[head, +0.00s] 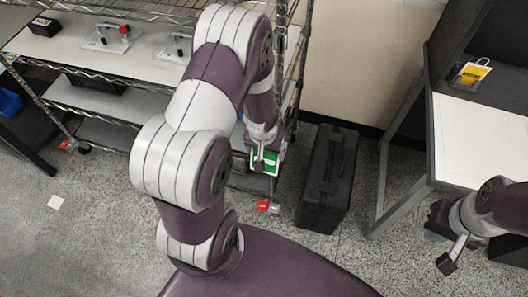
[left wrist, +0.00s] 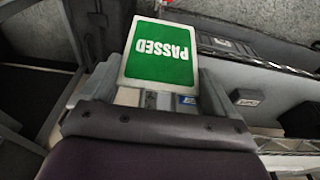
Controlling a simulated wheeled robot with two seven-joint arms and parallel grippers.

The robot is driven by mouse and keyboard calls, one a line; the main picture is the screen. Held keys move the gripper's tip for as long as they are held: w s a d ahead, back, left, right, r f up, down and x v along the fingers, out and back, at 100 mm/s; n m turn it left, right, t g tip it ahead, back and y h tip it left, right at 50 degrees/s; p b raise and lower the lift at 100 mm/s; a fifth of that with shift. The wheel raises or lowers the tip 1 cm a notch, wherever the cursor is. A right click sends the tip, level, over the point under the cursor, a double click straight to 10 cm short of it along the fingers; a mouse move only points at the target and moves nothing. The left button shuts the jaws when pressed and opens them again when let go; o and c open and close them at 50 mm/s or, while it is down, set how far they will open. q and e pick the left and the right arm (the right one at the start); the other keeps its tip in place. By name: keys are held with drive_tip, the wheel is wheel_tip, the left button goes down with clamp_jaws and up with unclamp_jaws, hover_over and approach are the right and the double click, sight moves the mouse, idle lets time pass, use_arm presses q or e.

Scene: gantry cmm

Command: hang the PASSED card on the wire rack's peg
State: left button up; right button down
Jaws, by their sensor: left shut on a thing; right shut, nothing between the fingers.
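The PASSED card (head: 264,164) is green with a white border. In the left wrist view the card (left wrist: 160,52) stands out beyond the fingers, its PASSED lettering upside down. My left gripper (head: 259,157) is shut on the card, beside the right end of the wire rack (head: 115,97). The left gripper's fingers (left wrist: 145,98) show at the card's lower part. I cannot make out the rack's peg; my left arm hides part of the rack. My right gripper (head: 447,262) is shut and empty, low at the right, away from the rack.
A black case (head: 328,180) stands on the floor right of the rack. A desk (head: 487,140) with a yellow card (head: 472,74) is at the far right. Clamp fixtures (head: 112,37) stand on a rack shelf. Open floor lies at the lower left.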

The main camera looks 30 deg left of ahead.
use_arm(q)
drive_tip(key=w+a+f+p, duration=0.1)
drive_tip(key=w, duration=0.5)
drive_tip(key=shift+w+a+f+p, duration=0.2)
drive_tip(key=shift+a+p, duration=0.1)
drive_tip(key=shift+p, duration=0.1)
drive_tip(key=shift+w, duration=0.15)
idle(0.4)
drive_tip(key=shift+f, duration=0.1)
idle(0.4)
drive_tip(key=o, duration=0.7)
drive_tip(key=shift+o, duration=0.2)
